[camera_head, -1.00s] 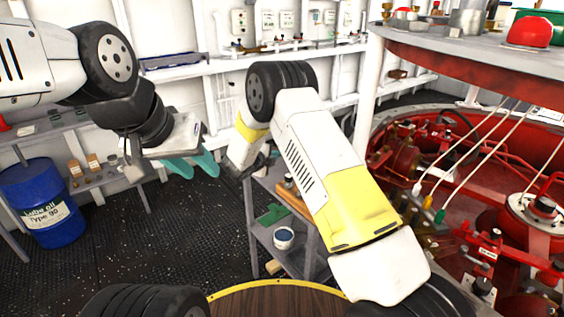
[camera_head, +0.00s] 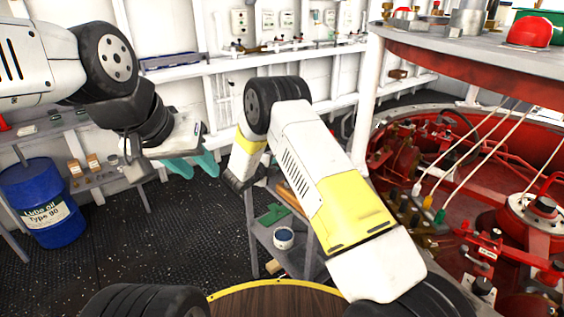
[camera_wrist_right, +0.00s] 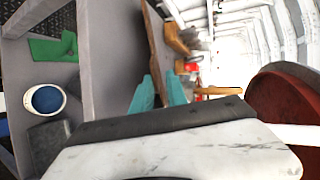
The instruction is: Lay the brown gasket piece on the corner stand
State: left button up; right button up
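A grey stand (camera_head: 257,232) with shelves is partly hidden behind my right arm. A flat brown piece (camera_head: 293,198) lies on its upper part; I cannot tell for sure that it is the gasket. In the right wrist view a long brown strip (camera_wrist_right: 152,45) runs just past the fingers. My right gripper (camera_wrist_right: 160,92) has its two teal fingers a little apart, with the strip's edge showing between them; contact is unclear. In the head view its fingers are hidden. My left gripper (camera_head: 193,165) has its teal fingers apart, empty, up at the left.
A green piece (camera_head: 273,214) and a blue-filled white cup (camera_head: 283,238) are on the stand. A blue oil drum (camera_head: 42,203) stands at the left by a low shelf. Red machinery (camera_head: 480,205) and a round raised table (camera_head: 450,52) fill the right. The dark floor is clear at left centre.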

jog(key=v, duration=0.8)
dwell(0.4)
